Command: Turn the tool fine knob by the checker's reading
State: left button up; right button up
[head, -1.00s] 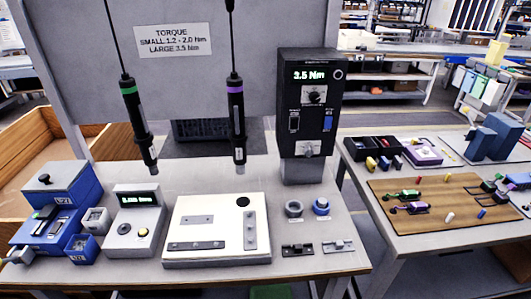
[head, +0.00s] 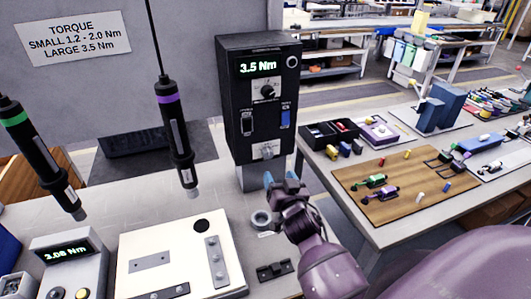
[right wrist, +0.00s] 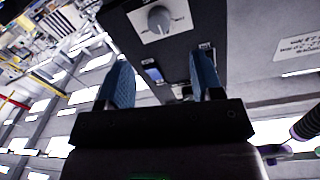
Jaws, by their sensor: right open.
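The black controller box (head: 232,105) stands at the back of the bench, its display (head: 259,68) reading 3.5 Nm. A dial (head: 266,91) is on its upper front; two switches, one blue (head: 286,116), are below, and a small silver part (head: 268,150) is near the bottom. The checker (head: 70,265) at the lower left has a display reading about 3.08 Nm, its first digit unclear. My right gripper (head: 282,180) is open and empty, in front of and below the box. In the right wrist view its blue fingers (right wrist: 163,80) are apart, with the dial (right wrist: 159,19) beyond them. My left gripper is not in view.
Two hanging screwdrivers, green-banded (head: 40,155) and purple-banded (head: 176,135), hang left of the box. A white fixture plate (head: 140,245), a grey ring (head: 261,220) and a black bracket (head: 275,270) are on the bench. A side table (head: 350,222) holds a wooden board with parts.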

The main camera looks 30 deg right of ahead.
aim_at(269, 156)
jog(key=x, duration=0.9)
jog(key=shift+w+d, duration=0.25)
jog(key=shift+w, duration=0.1)
jog(key=c, duration=0.9)
